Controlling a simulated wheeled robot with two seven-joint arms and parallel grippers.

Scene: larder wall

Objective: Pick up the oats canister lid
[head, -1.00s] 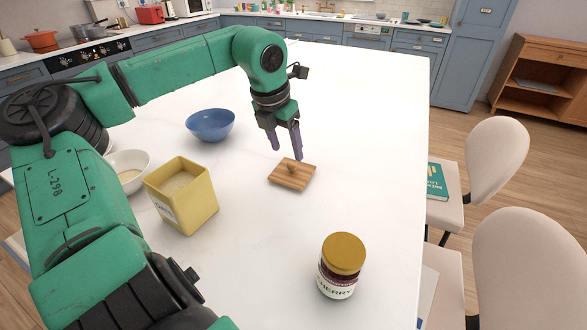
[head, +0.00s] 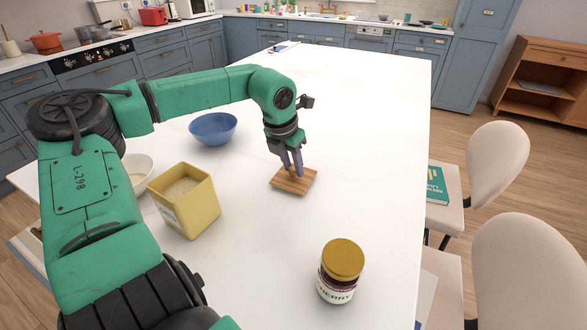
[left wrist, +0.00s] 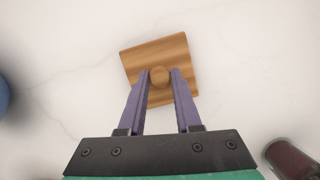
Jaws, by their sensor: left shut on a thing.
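The oats canister lid is a square wooden lid (head: 294,184) with a round knob, lying on the white table in the head view. The lid (left wrist: 158,62) and its knob (left wrist: 160,77) also show in the left wrist view. My left gripper (head: 293,172) points down at the lid, its purple fingers shut on the knob; in the left wrist view the fingertips (left wrist: 162,74) sit on both sides of the knob. The yellow square canister (head: 190,207) stands open to the left, with pale contents inside. My right gripper is out of view.
A blue bowl (head: 213,128) stands behind and left of the lid, and a white bowl (head: 143,177) is left of the canister. A cherry jar (head: 340,271) with a gold cap stands near the front right. The table around the lid is clear.

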